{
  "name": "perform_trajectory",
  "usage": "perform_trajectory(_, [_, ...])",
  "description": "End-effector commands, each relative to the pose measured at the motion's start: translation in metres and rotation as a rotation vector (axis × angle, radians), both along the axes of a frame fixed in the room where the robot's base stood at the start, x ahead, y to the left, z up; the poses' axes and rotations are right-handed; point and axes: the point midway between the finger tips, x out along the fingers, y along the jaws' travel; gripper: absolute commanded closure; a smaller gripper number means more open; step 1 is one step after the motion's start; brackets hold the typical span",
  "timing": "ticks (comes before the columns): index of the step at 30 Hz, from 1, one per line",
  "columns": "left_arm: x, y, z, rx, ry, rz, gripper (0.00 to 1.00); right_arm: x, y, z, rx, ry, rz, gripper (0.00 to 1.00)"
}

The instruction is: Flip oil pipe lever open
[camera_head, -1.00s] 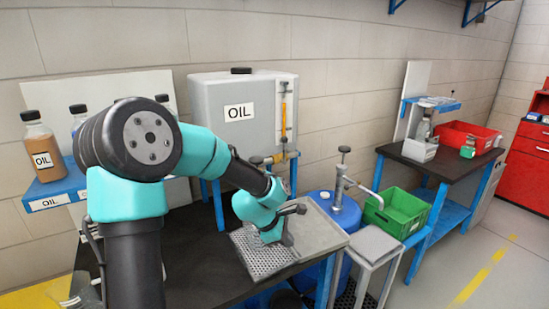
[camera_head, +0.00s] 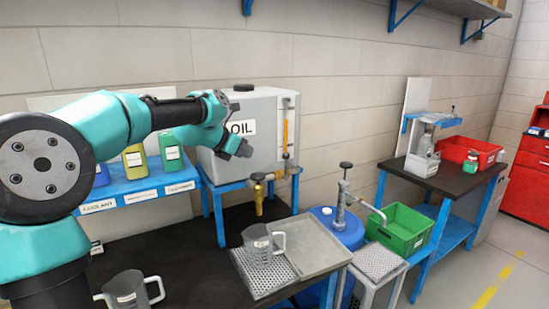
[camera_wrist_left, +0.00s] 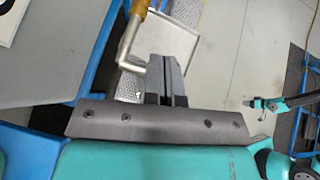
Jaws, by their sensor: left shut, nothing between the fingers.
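The grey oil tank (camera_head: 215,105) with an OIL label stands on a blue stand against the wall. Its brass oil pipe (camera_head: 259,202) comes off the lower front and points down; the lever's position is too small to tell. In the left wrist view a yellow piece of the pipe (camera_wrist_left: 138,12) shows at the top, just beyond my fingers. My left gripper (camera_head: 243,150) is shut and empty, in front of the tank, above and left of the pipe. A clear measuring jug (camera_head: 258,245) stands on the perforated tray below the spout. What seems my right arm shows at the wrist view's right; its jaws are unclear.
A second clear jug (camera_head: 130,292) stands on the dark bench (camera_head: 190,262) at front left. Coolant and cleaner bottles (camera_head: 135,160) stand on a blue shelf at left. A blue drum (camera_head: 335,232) with a pump and a green crate (camera_head: 405,228) are at right.

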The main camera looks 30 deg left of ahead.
Motion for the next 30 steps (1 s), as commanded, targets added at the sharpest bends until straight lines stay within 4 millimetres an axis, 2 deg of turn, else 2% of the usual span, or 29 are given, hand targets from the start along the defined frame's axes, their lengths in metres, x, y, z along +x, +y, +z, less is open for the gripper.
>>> perform_trajectory(8, [0.001,-0.001,-0.002,0.001,0.001,-0.002,1.00,0.000,0.000,0.000,0.000,0.000,0.000,0.57])
perform_trajectory(14, [0.013,-0.005,-0.010,0.001,0.002,-0.003,1.00,0.000,0.000,0.000,0.000,0.000,0.000,0.57])
perform_trajectory(30, [0.082,-0.030,-0.059,0.002,0.001,-0.003,1.00,0.000,0.000,0.000,0.000,0.000,0.000,0.57])
